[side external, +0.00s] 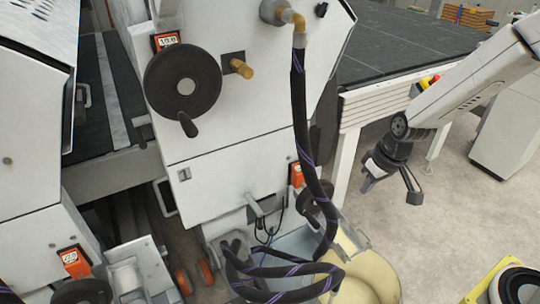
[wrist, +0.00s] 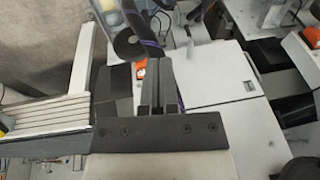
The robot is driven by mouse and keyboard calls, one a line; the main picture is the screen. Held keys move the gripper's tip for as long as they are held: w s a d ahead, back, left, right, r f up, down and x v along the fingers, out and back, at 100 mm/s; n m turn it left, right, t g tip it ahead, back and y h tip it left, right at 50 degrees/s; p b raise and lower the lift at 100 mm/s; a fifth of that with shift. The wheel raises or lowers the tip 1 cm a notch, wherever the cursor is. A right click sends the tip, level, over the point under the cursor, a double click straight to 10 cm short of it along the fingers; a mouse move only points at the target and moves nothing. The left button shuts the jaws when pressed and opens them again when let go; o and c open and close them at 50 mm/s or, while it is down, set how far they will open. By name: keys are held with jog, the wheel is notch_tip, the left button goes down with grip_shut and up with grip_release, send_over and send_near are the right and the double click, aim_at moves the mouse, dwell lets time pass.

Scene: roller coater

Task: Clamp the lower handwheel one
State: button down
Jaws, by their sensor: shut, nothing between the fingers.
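A small dark lower handwheel (side external: 315,198) sits low on the right of the white machine, beside an orange counter (side external: 297,174). The hose hides part of it. In the wrist view, this wheel (wrist: 128,44) lies ahead and a little left of my fingertips. Another small lower handwheel (side external: 82,292) is at the bottom left, cut by the frame edge. The pictures do not show which one is "one". My gripper (wrist: 160,64) is shut and empty. In the side view, my gripper (side external: 412,194) hangs right of the machine, clear of both wheels.
A large upper handwheel (side external: 183,88) is on the machine front. A thick black hose (side external: 299,120) drops past the right lower wheel into coils above a cream drum (side external: 372,282). A dark conveyor table (side external: 420,50) stands behind. Floor below my gripper is open.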

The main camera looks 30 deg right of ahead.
jog(key=w+a+f+y, duration=0.2)
jog(key=w+a+f, duration=0.2)
jog(key=w+f, duration=0.7)
jog(key=w+a+f+m+t+y, duration=0.1)
jog(key=w+a+f+t, duration=0.1)
jog(key=w+f, duration=0.9)
notch_tip(320, 180, down, 5)
jog(key=shift+w+r+t+y, duration=0.15)
jog(key=shift+w+t+y, duration=0.15)
jog(key=shift+t, duration=0.3)
jog(key=shift+a, duration=0.15)
jog(key=x, duration=0.9)
jog(key=shift+f, duration=0.3)
jog(key=shift+w+a, duration=0.1)
jog(key=shift+w, duration=0.1)
dwell(0.3)
jog(key=shift+f, duration=0.1)
